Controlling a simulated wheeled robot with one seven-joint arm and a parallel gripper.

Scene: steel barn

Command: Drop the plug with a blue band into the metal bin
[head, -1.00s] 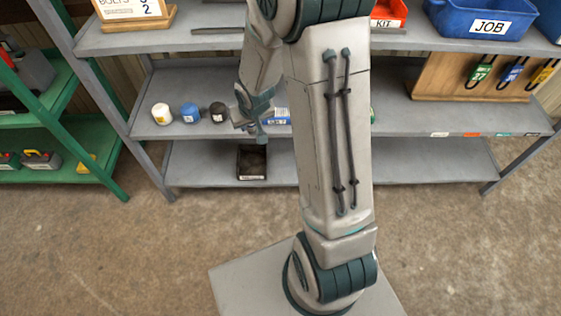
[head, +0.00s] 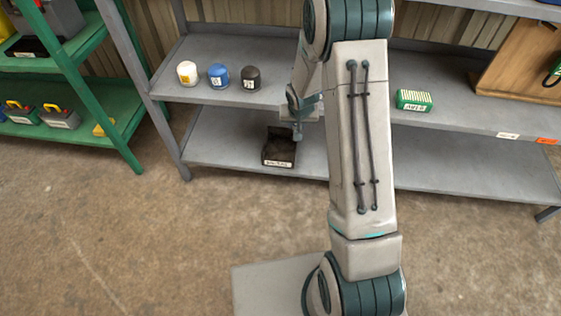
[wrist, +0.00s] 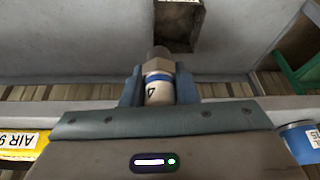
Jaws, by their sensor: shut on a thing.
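The plug with a blue band (wrist: 158,88) is between the fingers of my gripper (wrist: 158,80) in the wrist view. It has a pale body, a blue stripe and a dark grey metal end pointing away. My gripper is shut on it. In the head view my gripper (head: 297,130) is partly hidden by my arm, and the plug cannot be made out. The metal bin (head: 279,163), a small dark open box with a white label, stands on the lower grey shelf, just below and left of my gripper. It also shows at the top of the wrist view (wrist: 182,38), beyond the plug.
White (head: 187,73), blue (head: 218,76) and black (head: 250,77) cups stand on the shelf above the bin. A green box (head: 413,100) is right of my arm. The lower shelf (head: 222,140) is clear around the bin. A green rack (head: 120,115) stands left.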

